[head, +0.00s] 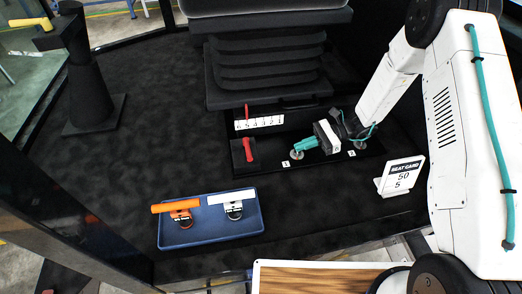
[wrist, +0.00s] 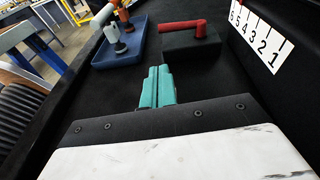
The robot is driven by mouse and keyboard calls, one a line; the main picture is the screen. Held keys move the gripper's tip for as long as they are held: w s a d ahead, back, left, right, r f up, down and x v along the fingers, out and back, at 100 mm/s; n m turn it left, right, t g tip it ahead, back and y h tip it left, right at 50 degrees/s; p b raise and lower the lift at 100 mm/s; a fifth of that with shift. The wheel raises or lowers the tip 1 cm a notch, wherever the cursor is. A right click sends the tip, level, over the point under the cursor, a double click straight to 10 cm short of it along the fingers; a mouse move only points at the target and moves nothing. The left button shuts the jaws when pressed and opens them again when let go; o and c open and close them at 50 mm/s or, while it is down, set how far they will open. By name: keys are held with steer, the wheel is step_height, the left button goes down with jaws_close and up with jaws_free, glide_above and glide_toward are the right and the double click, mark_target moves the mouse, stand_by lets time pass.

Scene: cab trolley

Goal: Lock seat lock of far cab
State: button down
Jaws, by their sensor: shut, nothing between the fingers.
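The seat lock appears to be the red lever (head: 248,151) on a black block (head: 238,160), left of my gripper below the seat. In the wrist view the red lever (wrist: 183,27) lies roughly level on its black block (wrist: 190,45), ahead of the fingertips and slightly right. My gripper (head: 298,147) points left with its teal fingers shut and empty. In the wrist view the fingertips (wrist: 158,70) are together and apart from the lever. The black seat (head: 265,60) stands above on a bellows base. I cannot tell from the lever whether the lock is locked.
A white number scale (head: 260,123) with a red pointer (head: 247,111) is behind the lever. Small grey knobs (head: 296,155) sit near my gripper. A seat card (head: 402,176) reads 50 and 5. A blue tray (head: 210,235) holds orange-handled and white-handled tools.

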mark_target(248, 150)
steer(key=shift+w+a+r+m+t+y, duration=0.2)
steer(key=shift+w+r+m+t+y, duration=0.15)
steer(key=shift+w+r, duration=0.35)
steer(key=shift+w+f, duration=0.1)
steer(key=x, duration=1.4)
steer(key=shift+f, duration=0.1)
